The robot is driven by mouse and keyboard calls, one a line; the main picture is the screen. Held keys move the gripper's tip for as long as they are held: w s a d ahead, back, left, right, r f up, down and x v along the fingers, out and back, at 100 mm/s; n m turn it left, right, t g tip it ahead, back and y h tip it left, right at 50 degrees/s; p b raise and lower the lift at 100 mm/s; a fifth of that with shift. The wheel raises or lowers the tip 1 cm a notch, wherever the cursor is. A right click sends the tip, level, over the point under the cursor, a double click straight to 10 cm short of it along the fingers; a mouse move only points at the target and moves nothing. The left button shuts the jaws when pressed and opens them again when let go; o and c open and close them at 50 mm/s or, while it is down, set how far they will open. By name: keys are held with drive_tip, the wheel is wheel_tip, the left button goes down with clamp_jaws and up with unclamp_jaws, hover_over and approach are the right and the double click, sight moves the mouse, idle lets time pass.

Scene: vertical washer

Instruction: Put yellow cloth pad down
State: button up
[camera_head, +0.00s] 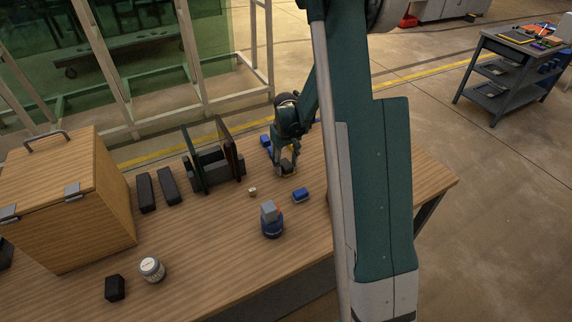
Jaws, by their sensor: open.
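My gripper (286,165) points down close to the wooden table top, behind the blue block. Its fingers are open. A small dark brownish patch shows at the fingertips; I cannot tell whether it is an object or part of the gripper. I cannot make out a yellow cloth pad. A tiny cream block (252,191) lies on the table left of and in front of my gripper, too small to identify further.
My arm hides the table's right part.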

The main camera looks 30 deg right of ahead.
sight(286, 164)
drive_tip(key=shift+r, duration=0.1)
wheel_tip(286, 164, up, 12)
drive_tip(key=p, duration=0.1)
idle(0.8)
idle(0.4)
drive_tip(key=shift+r, duration=0.15)
